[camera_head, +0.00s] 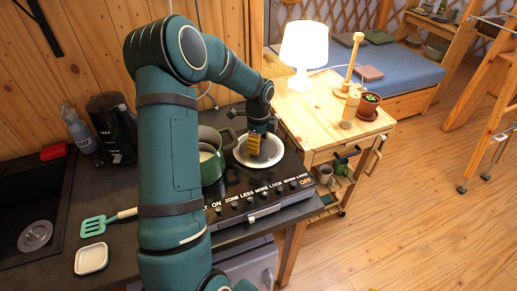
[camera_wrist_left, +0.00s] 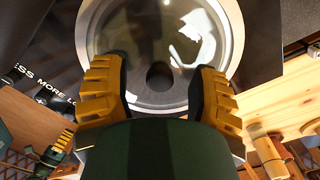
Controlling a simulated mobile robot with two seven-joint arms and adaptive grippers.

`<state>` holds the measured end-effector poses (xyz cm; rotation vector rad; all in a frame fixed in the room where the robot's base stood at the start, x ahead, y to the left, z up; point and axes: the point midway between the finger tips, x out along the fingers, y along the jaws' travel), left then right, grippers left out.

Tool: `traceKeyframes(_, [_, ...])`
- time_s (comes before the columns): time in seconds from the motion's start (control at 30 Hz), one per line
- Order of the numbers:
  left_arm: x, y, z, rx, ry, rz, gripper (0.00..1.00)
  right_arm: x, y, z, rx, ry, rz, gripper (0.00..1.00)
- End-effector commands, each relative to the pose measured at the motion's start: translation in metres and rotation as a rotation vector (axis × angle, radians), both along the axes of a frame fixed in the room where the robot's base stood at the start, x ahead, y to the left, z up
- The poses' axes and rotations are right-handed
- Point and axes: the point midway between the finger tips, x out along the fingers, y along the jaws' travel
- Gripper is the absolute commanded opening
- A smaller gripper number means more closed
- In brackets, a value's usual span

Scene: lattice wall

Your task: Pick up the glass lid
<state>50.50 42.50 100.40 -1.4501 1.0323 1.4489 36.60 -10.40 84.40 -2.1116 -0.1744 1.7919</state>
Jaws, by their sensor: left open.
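The glass lid (camera_head: 270,152) is a round clear disc with a pale rim, lying flat on the black stove top. In the left wrist view the lid (camera_wrist_left: 160,98) fills the upper middle, with a dark round knob (camera_wrist_left: 160,75) at its centre. My left gripper (camera_head: 253,146) is over the lid, pointing down. In the left wrist view its yellow ribbed fingers (camera_wrist_left: 158,80) are open, one on each side of the knob, with gaps between. I cannot tell whether they touch the glass. What looks like my right gripper (camera_wrist_left: 62,142) shows small at the lower left of the wrist view.
A green pot (camera_head: 211,168) stands close left of the lid. The stove's front (camera_head: 262,200) carries knobs and lettering.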

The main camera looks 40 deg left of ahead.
Motion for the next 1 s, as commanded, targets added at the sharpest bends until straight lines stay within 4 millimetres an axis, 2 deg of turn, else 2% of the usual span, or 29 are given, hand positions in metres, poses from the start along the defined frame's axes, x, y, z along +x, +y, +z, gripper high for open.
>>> traceKeyframes(0.1, [0.000,0.000,0.000,0.000,0.000,0.000,0.60,0.000,0.000,0.000,0.000,0.000,0.000,0.47])
traceKeyframes(0.13, [0.000,0.000,0.000,0.000,0.000,0.000,0.55,0.000,0.000,0.000,0.000,0.000,0.000,0.47])
traceKeyframes(0.2, [0.000,0.000,0.000,0.000,0.001,0.000,0.30,0.000,0.000,0.000,0.000,0.000,0.000,0.47])
traceKeyframes(0.3, [0.000,0.000,0.000,0.000,0.001,0.000,0.00,0.000,0.000,0.000,0.000,0.000,0.000,0.47])
traceKeyframes(0.77, [0.000,0.000,0.005,0.001,0.000,0.000,0.00,0.000,0.000,0.001,0.000,0.000,0.000,0.47])
traceKeyframes(1.0, [0.000,0.000,0.030,0.001,-0.002,0.000,0.00,0.000,0.000,0.003,0.001,0.000,0.000,0.47])
